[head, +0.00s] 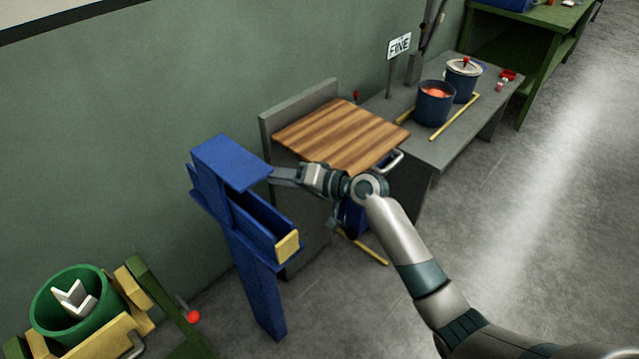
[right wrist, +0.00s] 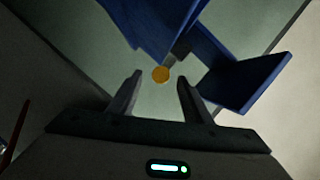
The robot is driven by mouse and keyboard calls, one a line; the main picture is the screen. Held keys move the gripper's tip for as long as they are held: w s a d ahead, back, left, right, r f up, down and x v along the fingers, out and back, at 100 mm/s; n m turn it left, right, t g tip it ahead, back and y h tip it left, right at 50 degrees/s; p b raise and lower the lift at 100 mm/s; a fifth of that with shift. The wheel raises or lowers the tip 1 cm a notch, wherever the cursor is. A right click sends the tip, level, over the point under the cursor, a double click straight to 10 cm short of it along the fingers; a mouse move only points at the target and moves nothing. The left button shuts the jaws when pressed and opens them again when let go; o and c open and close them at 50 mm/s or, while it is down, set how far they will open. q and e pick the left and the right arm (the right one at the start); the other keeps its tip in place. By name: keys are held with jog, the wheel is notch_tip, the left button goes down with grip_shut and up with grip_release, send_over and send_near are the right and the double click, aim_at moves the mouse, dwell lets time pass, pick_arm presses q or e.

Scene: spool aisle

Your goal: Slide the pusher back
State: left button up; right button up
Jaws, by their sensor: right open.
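A blue stand (head: 258,285) carries a blue trough under a blue top plate (head: 230,162). A yellow block (head: 287,246) sits at the trough's near right end. My right gripper (head: 274,174) is beside the top plate's right edge, above the trough. Blue panels (right wrist: 240,75) of the stand lie beyond. My left gripper is out of view.
A grey cabinet with a striped wooden top (head: 342,133) stands just behind my right gripper. A grey bench (head: 455,133) holds two blue pots farther right. A green bucket (head: 72,310) stands at lower left. The floor at right is clear.

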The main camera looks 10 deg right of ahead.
pick_arm(q)
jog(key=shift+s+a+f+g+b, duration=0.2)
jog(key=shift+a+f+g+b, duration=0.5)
jog(key=shift+b, duration=0.3)
pick_arm(e)
jog(key=v, duration=1.3)
jog(key=shift+d+f, duration=0.1)
jog(key=shift+d, duration=0.05)
jog(key=s+d+f+m+h, duration=0.1)
jog(key=d+f+h, duration=0.15)
jog(key=f, duration=0.85)
jog(key=s+d+f+h, duration=0.2)
jog(key=f+h, duration=0.1)
jog(key=f, duration=0.8)
jog(key=s+d+f+m+h, duration=0.1)
jog(key=d+f+h, duration=0.1)
jog(key=f, duration=0.9)
jog(key=s+a+f+n+g+h, duration=0.1)
jog(key=s+f+n, duration=0.4)
jog(key=s+f, duration=2.1)
jog(key=s+g+h, duration=0.1)
jog(key=s+h, duration=0.1)
jog(key=s, duration=0.1)
jog(key=shift+s+g+h, duration=0.35)
jog(key=shift+s+g, duration=0.05)
